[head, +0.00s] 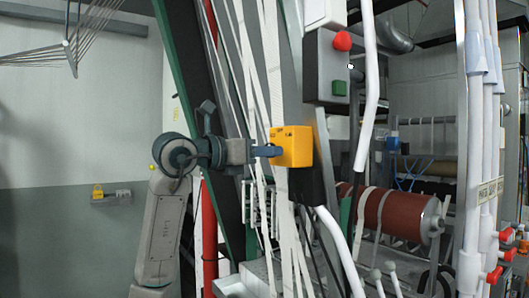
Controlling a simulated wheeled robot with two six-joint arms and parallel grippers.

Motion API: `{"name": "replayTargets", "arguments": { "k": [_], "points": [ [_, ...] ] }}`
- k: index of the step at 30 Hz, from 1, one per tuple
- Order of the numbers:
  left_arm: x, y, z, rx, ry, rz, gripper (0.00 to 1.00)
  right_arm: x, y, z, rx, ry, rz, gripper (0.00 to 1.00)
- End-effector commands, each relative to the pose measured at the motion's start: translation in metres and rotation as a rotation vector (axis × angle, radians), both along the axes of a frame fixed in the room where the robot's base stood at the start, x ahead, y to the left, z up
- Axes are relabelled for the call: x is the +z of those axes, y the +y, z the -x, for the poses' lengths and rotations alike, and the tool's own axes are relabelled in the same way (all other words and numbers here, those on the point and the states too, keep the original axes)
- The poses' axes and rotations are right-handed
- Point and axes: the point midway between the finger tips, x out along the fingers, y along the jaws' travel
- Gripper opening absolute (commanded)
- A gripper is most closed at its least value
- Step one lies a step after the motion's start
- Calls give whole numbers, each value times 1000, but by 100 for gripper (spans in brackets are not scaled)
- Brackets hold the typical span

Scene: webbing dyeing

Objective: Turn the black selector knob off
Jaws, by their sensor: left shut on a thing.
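A grey control box (325,66) hangs at the upper middle, with a red mushroom button (342,41) and a green button (339,88). A small black and white detail (350,67) between them may be the black selector knob; its setting is too small to read. My left gripper (270,151) has blue fingers and is shut on a yellow block-like thing (292,147). It holds this thing below and left of the control box, apart from the buttons. My right gripper is not in view.
White webbing strips (272,80) and a green slanted frame (178,75) stand close around my left arm. A white pipe (369,90) passes right of the control box. A red-brown roller (392,213) lies at the lower right.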

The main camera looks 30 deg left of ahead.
Motion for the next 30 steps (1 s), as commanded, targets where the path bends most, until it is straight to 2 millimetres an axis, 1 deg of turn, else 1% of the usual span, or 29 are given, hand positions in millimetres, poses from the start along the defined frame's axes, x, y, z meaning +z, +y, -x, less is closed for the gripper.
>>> {"name": "replayTargets", "arguments": {
  "k": [5, 21, 30],
  "points": [
    [0, 0, 0, 0, 38, 95, 8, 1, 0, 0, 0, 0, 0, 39],
    [1, 0, 0, 1, 205, 499, 8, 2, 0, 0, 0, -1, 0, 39],
    [1, -1, 0, 1, 261, 634, 8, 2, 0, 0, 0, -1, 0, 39]
  ]
}}
